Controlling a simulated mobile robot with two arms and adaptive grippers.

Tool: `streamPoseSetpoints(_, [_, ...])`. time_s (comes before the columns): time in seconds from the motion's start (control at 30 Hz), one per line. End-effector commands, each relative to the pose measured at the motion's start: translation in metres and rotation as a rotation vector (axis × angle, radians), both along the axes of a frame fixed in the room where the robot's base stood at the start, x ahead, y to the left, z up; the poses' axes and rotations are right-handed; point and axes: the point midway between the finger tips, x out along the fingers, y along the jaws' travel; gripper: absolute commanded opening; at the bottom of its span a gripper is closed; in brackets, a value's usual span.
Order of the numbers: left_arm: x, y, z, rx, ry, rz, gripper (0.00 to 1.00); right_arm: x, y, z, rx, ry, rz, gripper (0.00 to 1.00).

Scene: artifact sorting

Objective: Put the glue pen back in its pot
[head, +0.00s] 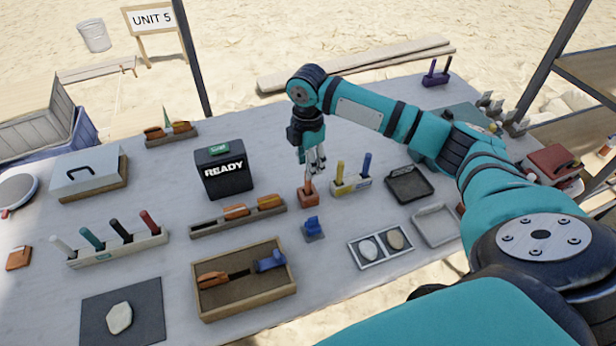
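A small orange-brown block-like pot (307,193) stands on the table near the middle, with a narrow upright piece rising from it. I cannot tell whether that piece is the glue pen. My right gripper (315,165) points down directly above this pot, its fingertips close to the upright piece. The fingers are small and overlap it in the head view, so a grasp or contact cannot be made out. My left gripper is not in view.
A holder (351,186) with yellow and blue pens stands just right of the pot. A black READY box (223,177) is at left, a blue stand (313,229) in front. A wooden tray (245,310) and pen rack (118,250) lie front left.

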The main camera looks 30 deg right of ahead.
Motion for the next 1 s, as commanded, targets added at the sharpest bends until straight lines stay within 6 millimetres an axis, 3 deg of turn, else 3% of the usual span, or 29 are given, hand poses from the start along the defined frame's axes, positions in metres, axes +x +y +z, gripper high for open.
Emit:
streamPoseSetpoints(0.1, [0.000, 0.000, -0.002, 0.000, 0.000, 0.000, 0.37, 0.001, 0.000, 0.021, -0.001, -0.003, 0.000, 0.38])
streamPoseSetpoints(0.3, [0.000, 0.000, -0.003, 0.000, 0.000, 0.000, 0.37, 0.001, 0.000, 0.040, 0.000, -0.001, 0.000, 0.38])
streamPoseSetpoints(1.0, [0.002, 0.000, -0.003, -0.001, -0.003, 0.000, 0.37, 0.000, 0.000, 0.042, 0.000, 0.001, 0.000, 0.38])
